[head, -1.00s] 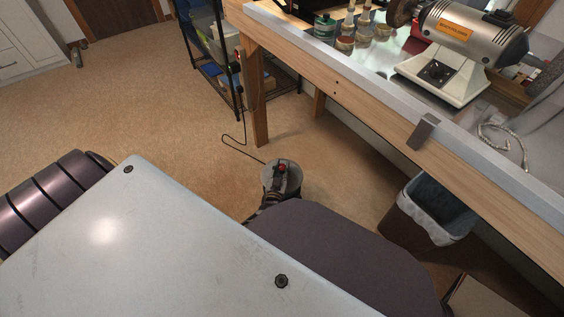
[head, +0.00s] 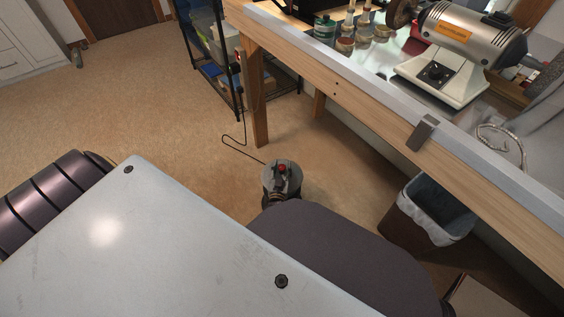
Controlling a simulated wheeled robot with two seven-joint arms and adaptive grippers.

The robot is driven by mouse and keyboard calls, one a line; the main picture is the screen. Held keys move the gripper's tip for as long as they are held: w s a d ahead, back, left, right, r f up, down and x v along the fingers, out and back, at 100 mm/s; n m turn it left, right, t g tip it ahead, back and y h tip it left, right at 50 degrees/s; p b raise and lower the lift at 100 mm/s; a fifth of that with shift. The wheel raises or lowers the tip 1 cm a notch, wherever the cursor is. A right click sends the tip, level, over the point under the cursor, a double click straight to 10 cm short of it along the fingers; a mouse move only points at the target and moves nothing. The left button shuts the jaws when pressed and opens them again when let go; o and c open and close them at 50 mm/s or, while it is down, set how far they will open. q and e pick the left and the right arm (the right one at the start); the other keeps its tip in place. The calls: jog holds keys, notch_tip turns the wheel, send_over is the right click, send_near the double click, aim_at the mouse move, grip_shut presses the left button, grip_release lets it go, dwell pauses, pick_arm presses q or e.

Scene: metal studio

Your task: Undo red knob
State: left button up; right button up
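The red knob (head: 282,169) sits on top of a small round grey unit (head: 270,184) standing on the floor near the middle of the head view. What I can see of my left gripper (head: 270,203) is a small dark part at the near side of the unit, below the knob. Most of it is hidden behind the nearer dark body part, and its fingers cannot be made out. I cannot tell whether it touches the unit. My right gripper is not in view.
A black cord (head: 237,143) runs across the floor to the unit. A wooden workbench (head: 340,92) with a grinder (head: 462,50) on it stands at the right. A lined waste bin (head: 432,215) is under the bench. Floor to the left is clear.

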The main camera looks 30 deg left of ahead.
pick_arm(q)
jog(key=shift+o, duration=0.3)
jog(key=shift+m+t+h+b, duration=0.6)
jog(key=shift+m+h, duration=0.8)
jog(key=shift+h, duration=0.7)
jog(key=shift+m+h+b, duration=0.85)
jog(key=shift+m+h, duration=0.15)
jog(key=shift+h, duration=0.5)
jog(key=shift+f+m+g+h+b, duration=0.1)
jog(key=shift+m+g+h+b, duration=0.15)
jog(key=shift+m+h+b, duration=1.2)
jog(key=shift+m+g+h+b, duration=0.25)
jog(key=shift+m+h+b, duration=0.6)
jog(key=shift+h+b, duration=1.2)
jog(key=shift+p+v, duration=0.8)
jog(key=shift+v, duration=0.6)
jog(key=s+a+f+m+g+h+p, duration=0.1)
jog(key=s+a+m+p, duration=0.1)
jog(key=s+m, duration=0.9)
jog(key=shift+f+m+g+h+p, duration=0.35)
jog(key=shift+m+p, duration=0.55)
jog(key=shift+m, duration=2.3)
